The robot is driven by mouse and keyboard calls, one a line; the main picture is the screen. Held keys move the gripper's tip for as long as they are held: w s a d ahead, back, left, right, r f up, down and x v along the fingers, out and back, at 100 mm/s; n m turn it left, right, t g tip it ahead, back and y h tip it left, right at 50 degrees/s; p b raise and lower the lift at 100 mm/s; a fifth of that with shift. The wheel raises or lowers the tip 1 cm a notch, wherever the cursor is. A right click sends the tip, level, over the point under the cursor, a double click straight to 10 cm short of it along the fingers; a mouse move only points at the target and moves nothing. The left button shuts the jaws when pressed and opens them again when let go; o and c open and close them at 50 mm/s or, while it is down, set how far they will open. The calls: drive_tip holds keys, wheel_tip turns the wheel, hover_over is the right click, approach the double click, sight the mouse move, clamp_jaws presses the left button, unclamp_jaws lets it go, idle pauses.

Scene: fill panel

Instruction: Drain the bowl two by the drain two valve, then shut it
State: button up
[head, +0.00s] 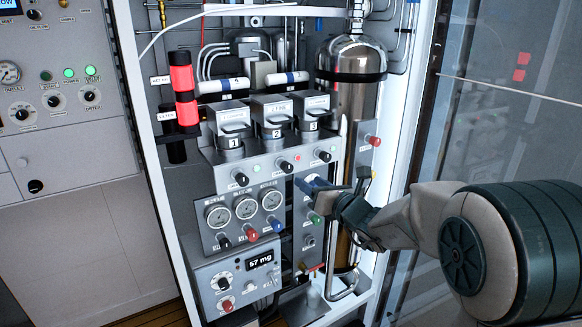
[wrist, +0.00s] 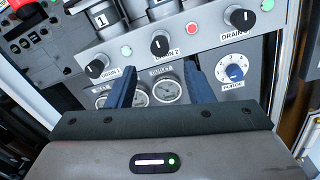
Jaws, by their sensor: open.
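The drain two valve is a black knob (wrist: 159,44) labelled DRAIN 2 with a white pointer mark that looks close to upright; in the head view it is the middle knob (head: 286,167). A red lamp (wrist: 192,29) glows to its right. Bowl two (head: 273,120) is the middle metal housing marked 2, above that knob; its contents are hidden. My gripper (wrist: 160,85) is open and empty, its two blue fingers below the knob in the wrist view, one to each side, not visibly touching it. In the head view my gripper (head: 312,185) is right of and below the knob.
Drain 1 knob (wrist: 97,65) and drain 3 knob (wrist: 241,17) flank it, each with a green lamp. A purge dial (wrist: 233,73) sits at lower right. Gauges (head: 245,207) lie below. A steel cylinder (head: 354,90) stands on the right, beside the cabinet's door frame.

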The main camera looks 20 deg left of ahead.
sight(289, 169)
drive_tip(key=p+x, duration=0.2)
drive_tip(key=x, duration=0.7)
drive_tip(key=shift+w+a, duration=0.25)
drive_tip(key=shift+a, duration=0.05)
drive_tip(key=c, duration=1)
